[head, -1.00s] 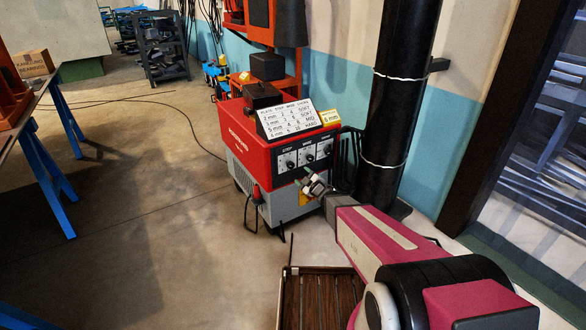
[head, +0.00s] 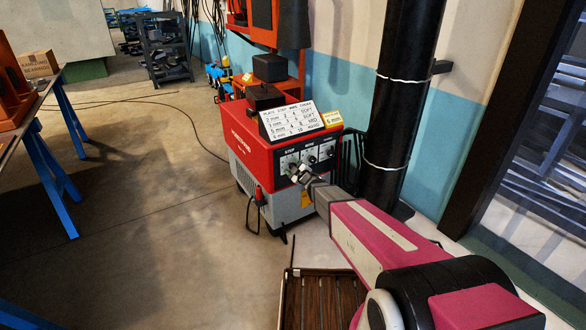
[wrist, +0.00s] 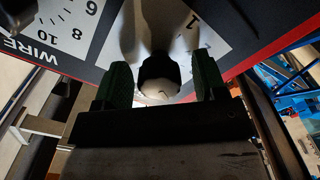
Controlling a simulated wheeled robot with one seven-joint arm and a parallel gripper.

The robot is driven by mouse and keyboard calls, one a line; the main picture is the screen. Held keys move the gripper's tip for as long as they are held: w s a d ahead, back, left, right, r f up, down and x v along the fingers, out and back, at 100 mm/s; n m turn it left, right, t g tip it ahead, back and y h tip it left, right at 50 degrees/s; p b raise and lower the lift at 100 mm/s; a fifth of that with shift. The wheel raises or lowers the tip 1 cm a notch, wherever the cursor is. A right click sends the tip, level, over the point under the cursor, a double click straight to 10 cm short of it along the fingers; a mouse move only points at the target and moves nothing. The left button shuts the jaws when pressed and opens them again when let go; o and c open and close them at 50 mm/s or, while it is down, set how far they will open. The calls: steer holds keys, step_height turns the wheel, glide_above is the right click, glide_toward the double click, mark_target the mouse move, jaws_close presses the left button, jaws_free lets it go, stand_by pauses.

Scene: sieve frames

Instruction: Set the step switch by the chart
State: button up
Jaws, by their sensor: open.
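The red-topped welder (head: 255,140) stands on the floor with a white chart (head: 291,120) of plate, step, wire and choke on top. A yellow card (head: 332,118) beside it appears to read 6 mm. The chart's small figures are hard to read surely.
The WIRE dial (wrist: 66,22) is close beside the gripper in the wrist view. A black column (head: 392,110) stands right of the welder. A slatted brown crate (head: 320,300) lies in front.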

steer(key=c, duration=0.9)
steer(key=m, duration=0.4)
steer(key=shift+m, duration=1.8)
steer(key=o, duration=0.9)
